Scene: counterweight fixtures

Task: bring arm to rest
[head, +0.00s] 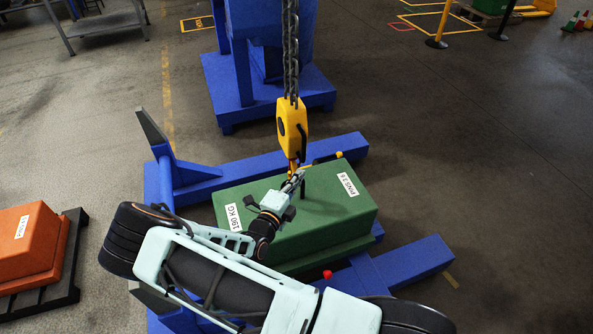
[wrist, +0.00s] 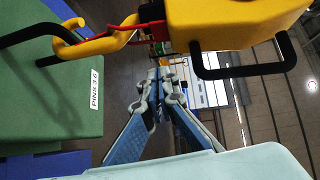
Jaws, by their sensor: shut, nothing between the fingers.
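My gripper (head: 299,176) is beside the yellow hoist hook block (head: 292,130) above the green block. In the wrist view my gripper (wrist: 160,75) is shut with nothing held. The wrist view shows the yellow hook (wrist: 68,42) at the block's black lifting handle (wrist: 35,30), and the hook block (wrist: 235,22) close by. Whether the hook bears on the handle is unclear.
A chain (head: 290,50) hangs down to the hook block. The blue frame (head: 405,262) surrounds the green block, with a blue column base (head: 265,100) behind. An orange block (head: 25,240) sits on a dark pallet at left. Open floor (head: 490,170) lies at right.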

